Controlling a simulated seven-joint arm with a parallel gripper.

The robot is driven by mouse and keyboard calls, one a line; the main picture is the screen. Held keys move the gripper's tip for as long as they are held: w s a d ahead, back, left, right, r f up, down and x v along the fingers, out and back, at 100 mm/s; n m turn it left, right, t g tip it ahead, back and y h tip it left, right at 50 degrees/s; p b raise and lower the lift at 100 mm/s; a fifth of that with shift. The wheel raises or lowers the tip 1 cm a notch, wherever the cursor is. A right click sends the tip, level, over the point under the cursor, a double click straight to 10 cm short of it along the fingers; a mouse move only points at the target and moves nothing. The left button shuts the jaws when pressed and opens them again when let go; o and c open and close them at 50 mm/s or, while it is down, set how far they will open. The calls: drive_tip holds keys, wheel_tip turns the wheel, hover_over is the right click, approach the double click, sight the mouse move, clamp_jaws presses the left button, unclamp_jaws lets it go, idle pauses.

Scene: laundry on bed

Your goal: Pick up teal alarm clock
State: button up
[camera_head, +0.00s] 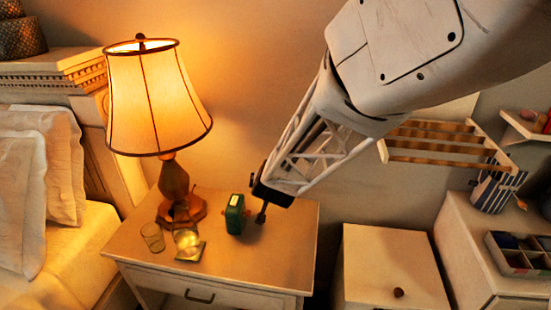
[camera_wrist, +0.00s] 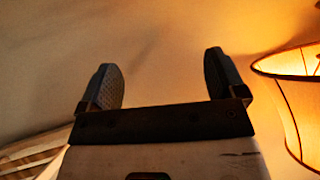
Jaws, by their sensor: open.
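The teal alarm clock (camera_head: 235,214) stands upright on the wooden nightstand (camera_head: 270,262), right of the lamp's base. My gripper (camera_head: 261,216) is just right of the clock in the head view, its fingers pointing down near the tabletop. In the wrist view my gripper (camera_wrist: 165,82) shows its two dark fingers spread wide with nothing between them. The clock is not visible in the wrist view. I cannot tell from the head view whether a finger touches the clock.
A lit lamp (camera_head: 155,105) stands left of the clock and also shows in the wrist view (camera_wrist: 300,110). A glass (camera_head: 153,237) and a glass on a coaster (camera_head: 188,243) sit in front of the lamp. The nightstand's front right is clear. A slatted wall rack (camera_head: 430,143) hangs at right.

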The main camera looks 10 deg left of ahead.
drive_tip(key=w+a+f+t, duration=0.2)
drive_tip(key=a+f, duration=0.4)
drive_tip(key=a, duration=0.1)
drive_tip(key=t+h, duration=0.1)
drive_tip(key=h, duration=0.1)
approach(234, 201)
drive_tip(key=x, duration=0.2)
drive_tip(key=shift+s+a+f, duration=0.1)
drive_tip(key=shift+a+f, duration=0.05)
drive_tip(key=shift+f, duration=0.05)
drive_tip(key=shift+x, duration=1.3)
drive_tip(key=shift+x, duration=2.6)
drive_tip(key=shift+r, duration=0.15)
